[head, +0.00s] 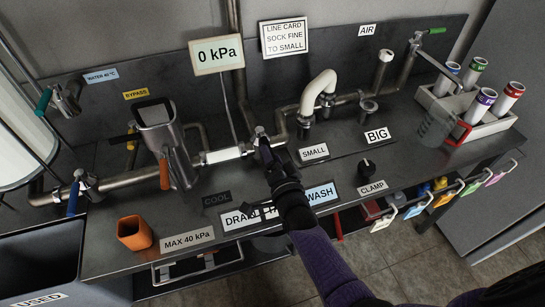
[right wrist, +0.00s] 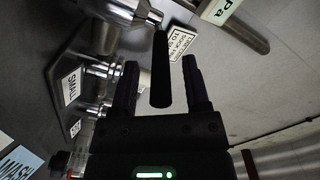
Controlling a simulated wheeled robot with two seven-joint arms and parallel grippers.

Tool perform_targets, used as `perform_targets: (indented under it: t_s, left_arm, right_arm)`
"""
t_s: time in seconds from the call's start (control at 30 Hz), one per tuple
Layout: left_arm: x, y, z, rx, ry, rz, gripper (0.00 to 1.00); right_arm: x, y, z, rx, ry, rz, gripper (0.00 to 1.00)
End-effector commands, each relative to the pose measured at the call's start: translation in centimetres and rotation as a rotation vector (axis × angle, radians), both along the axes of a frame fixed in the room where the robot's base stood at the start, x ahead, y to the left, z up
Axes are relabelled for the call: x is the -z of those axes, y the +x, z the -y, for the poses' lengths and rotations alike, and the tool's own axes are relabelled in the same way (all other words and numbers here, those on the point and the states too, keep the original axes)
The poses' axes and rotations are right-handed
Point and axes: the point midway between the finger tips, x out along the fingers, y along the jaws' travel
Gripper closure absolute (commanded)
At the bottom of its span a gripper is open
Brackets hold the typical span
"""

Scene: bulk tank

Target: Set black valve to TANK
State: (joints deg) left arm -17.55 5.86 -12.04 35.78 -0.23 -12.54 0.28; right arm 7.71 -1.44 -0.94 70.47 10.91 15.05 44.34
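The black valve's handle (right wrist: 160,72) is a dark bar hanging from a metal valve body in the right wrist view. My right gripper (right wrist: 160,75) is open around it, with one finger on each side and a visible gap to both. In the head view my right gripper (head: 265,152) is over the bench by the metal valve body (head: 260,133), and it largely hides the handle. My left gripper is not in view.
A metal pitcher (head: 165,140) stands left, near an orange cup (head: 134,232). A pressure display (head: 217,54) reads 0 kPa. A cream curved pipe (head: 318,90) rises to the right. A rack of capped tubes (head: 440,101) and a clear jug (head: 434,128) are farther right.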

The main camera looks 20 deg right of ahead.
Motion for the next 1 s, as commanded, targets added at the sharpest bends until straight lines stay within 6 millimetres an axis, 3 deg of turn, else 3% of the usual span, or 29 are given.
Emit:
perform_targets:
  t_s: [0.17, 0.6, 1.0]
  left_arm:
    - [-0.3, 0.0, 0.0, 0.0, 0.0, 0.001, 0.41]
    - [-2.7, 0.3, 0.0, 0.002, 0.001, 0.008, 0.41]
    - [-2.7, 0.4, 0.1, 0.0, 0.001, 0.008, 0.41]
  right_arm:
    - [-0.1, -0.4, 0.0, 0.0, 0.0, 0.0, 0.4]
    - [-0.1, -9.0, -0.3, 0.0, -0.001, -0.001, 0.4]
    - [0.0, -9.9, -0.3, 0.0, 0.0, 0.0, 0.4]
